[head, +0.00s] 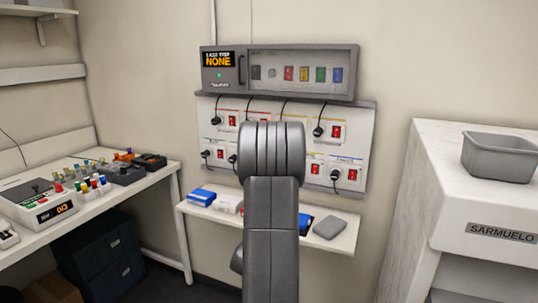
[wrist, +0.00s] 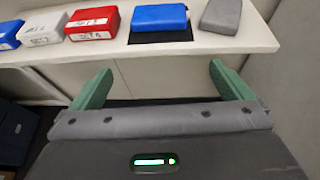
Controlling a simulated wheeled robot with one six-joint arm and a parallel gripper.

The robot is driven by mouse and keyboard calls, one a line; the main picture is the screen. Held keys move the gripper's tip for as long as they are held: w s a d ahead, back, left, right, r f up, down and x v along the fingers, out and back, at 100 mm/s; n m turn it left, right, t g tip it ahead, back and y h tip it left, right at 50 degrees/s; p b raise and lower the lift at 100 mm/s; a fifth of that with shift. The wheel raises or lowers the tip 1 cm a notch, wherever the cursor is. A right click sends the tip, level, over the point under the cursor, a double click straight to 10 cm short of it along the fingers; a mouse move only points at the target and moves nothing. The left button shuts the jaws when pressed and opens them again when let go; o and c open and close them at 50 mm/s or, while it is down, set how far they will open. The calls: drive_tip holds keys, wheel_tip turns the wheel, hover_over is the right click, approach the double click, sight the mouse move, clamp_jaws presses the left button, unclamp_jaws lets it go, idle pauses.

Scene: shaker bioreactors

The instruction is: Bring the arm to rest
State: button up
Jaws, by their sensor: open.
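My gripper (wrist: 158,88) shows in the wrist view with its two green fingers spread wide apart. Nothing is between them. It points toward the front edge of a narrow white shelf (wrist: 255,42), short of the boxes on it. In the head view my raised grey arm stands in the middle of the picture and hides the centre of the shelf and part of the socket panel. The gripper itself is hidden there.
The shelf holds blue (wrist: 160,17), red (wrist: 92,22), white (wrist: 40,28) and grey (wrist: 221,15) boxes. Above it is a panel of plugs and switches (head: 360,120) under a grey display case (head: 350,75). A cluttered bench (head: 105,215) stands left, a white cabinet with a grey bin (head: 500,155) right.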

drive_tip(key=shift+s+a+f+b, duration=0.15)
drive_tip(key=shift+f+b, duration=0.55)
drive_tip(key=shift+f, duration=0.15)
drive_tip(key=shift+s+a+f+b, duration=0.2)
drive_tip(key=shift+f+b, duration=0.55)
drive_tip(key=shift+f, duration=0.05)
drive_tip(key=shift+s+a+f+b, duration=0.15)
drive_tip(key=shift+f+b, duration=0.55)
drive_tip(key=shift+f, duration=0.15)
